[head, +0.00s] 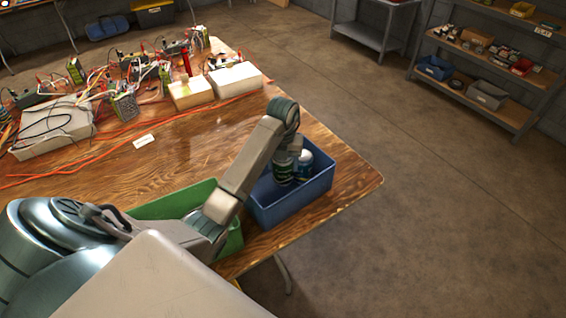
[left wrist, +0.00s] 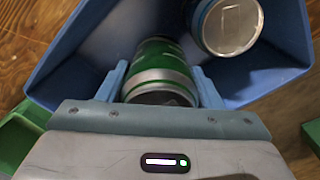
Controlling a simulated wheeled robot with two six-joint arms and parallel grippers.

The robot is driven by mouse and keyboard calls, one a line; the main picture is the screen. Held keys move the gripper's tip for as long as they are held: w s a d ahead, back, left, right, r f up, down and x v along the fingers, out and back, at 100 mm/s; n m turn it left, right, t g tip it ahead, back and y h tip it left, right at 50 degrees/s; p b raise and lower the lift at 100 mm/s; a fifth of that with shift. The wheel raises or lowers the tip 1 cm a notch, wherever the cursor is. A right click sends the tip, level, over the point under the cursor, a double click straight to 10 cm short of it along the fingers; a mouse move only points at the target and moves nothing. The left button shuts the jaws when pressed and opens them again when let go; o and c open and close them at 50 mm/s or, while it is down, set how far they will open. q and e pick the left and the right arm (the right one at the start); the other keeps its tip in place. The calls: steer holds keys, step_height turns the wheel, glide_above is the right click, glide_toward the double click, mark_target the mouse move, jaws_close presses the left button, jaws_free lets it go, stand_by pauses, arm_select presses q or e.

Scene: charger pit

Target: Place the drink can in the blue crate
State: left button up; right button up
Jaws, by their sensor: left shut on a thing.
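The blue crate (head: 290,209) stands on the wooden table near its right corner; its wall also shows in the left wrist view (left wrist: 75,55). My left gripper (head: 285,167) reaches down into the crate's opening. In the left wrist view, its fingers (left wrist: 160,82) are shut on the sides of a green drink can (left wrist: 162,66) with silver bands. The can is within the crate's walls; whether it touches the floor is hidden. A second can (left wrist: 228,25), blue with a silver end, is in the crate beside it. My right gripper is not in view.
A green crate (head: 185,200) stands left of the blue one, partly hidden by my arm. Chargers, cables and white boxes (head: 234,78) crowd the table's far left. An orange cable (head: 95,160) crosses the tabletop. Shelves (head: 490,60) stand at the back right.

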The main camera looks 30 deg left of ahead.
arm_select(q)
steer(key=shift+f, duration=0.25)
steer(key=o, duration=1.3)
steer(key=shift+r, duration=0.1)
steer(key=shift+o, duration=0.2)
step_height(320, 180, up, 13)
steer(key=p, duration=1.2)
steer(key=shift+r, duration=0.1)
